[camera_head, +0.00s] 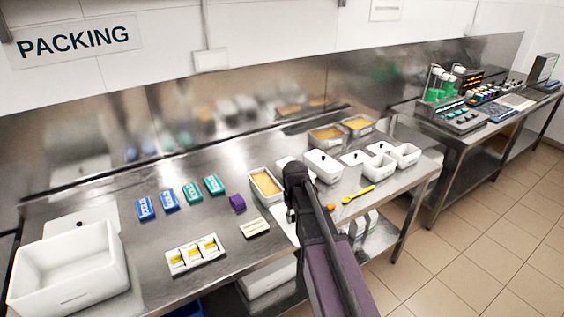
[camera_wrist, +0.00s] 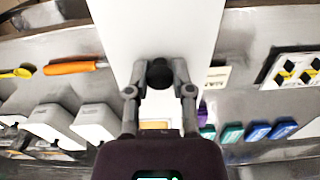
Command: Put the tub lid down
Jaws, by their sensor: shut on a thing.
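The white tub lid (camera_wrist: 160,25) is a flat panel with a round black knob (camera_wrist: 159,73). My gripper (camera_wrist: 160,78) is shut on that knob in the wrist view. In the head view my gripper (camera_head: 293,175) is over the middle of the steel bench, and my arm covers much of the lid. A white strip of it (camera_head: 284,224) shows left of my arm. I cannot tell its height above the bench.
A large white tub (camera_head: 68,268) stands at the left with a white panel (camera_head: 85,220) behind it. Blue and teal packs (camera_head: 192,192), a purple block (camera_head: 237,203) and a tray of yellow-marked packs (camera_head: 195,254) lie mid-bench. White tubs (camera_head: 324,165) and a yellow spoon (camera_head: 358,194) are to the right.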

